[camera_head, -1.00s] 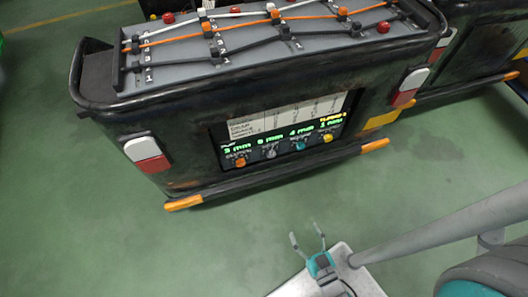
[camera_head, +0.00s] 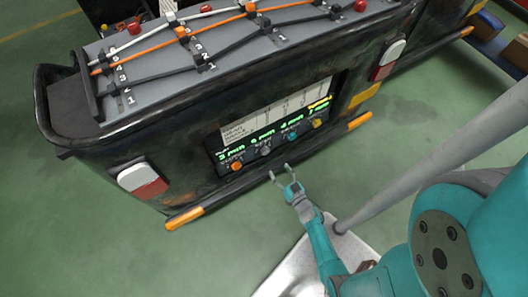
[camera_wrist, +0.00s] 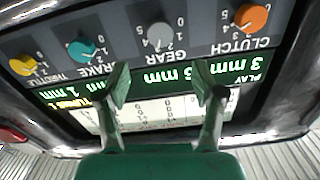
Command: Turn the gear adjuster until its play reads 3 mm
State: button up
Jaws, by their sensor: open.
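The gear adjuster is a grey knob (camera_head: 265,151) on the dark panel of the black cabinet. It also shows in the wrist view (camera_wrist: 159,36), upside down, with a number scale around it and the label GEAR. The green play reading for gear (camera_head: 262,139) looks like 6 mm, though a finger partly covers it in the wrist view. My gripper (camera_head: 280,171) is open and empty, in front of the panel and apart from the knob. In the wrist view its two fingertips (camera_wrist: 163,75) are spread over the readout row, and the gear knob lies beyond the gap between them.
The orange clutch knob (camera_wrist: 251,17) and the teal brake knob (camera_wrist: 82,48) flank the gear knob. The yellow throttle knob (camera_wrist: 23,66) is beyond brake. An orange-tipped bumper bar (camera_head: 186,217) runs below the panel. Green floor is open at the left.

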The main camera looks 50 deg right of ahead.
aim_at(267, 152)
jog(key=x, duration=1)
jog(key=shift+w, duration=0.15)
jog(key=shift+c, duration=0.3)
jog(key=c, duration=1.1)
